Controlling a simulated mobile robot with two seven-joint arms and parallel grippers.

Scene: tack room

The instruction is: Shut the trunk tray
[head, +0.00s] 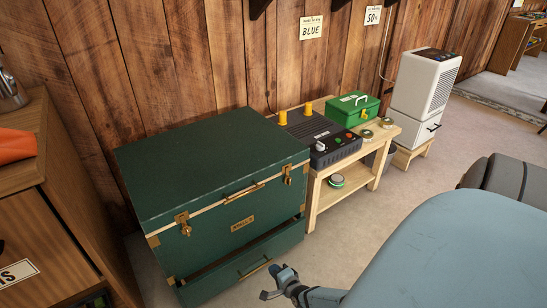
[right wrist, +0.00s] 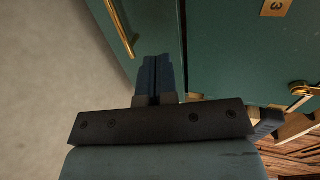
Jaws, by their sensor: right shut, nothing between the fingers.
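The green trunk (head: 225,175) stands against the plank wall, its lid down. Its tray (head: 222,287), a low drawer at the bottom with a brass handle (head: 254,267), sticks out a little, with a dark gap behind its front. My right gripper (head: 272,283) is shut and empty, just in front of the tray front near the handle's right end. In the right wrist view, the shut fingers (right wrist: 157,62) overlap the green tray front beside the brass handle (right wrist: 121,28); I cannot tell whether they touch it. My left gripper is not in view.
A wooden bench (head: 345,178) with a black control box (head: 318,138) and green toolbox (head: 350,108) stands right of the trunk. A wooden cabinet (head: 75,215) is close on the left.

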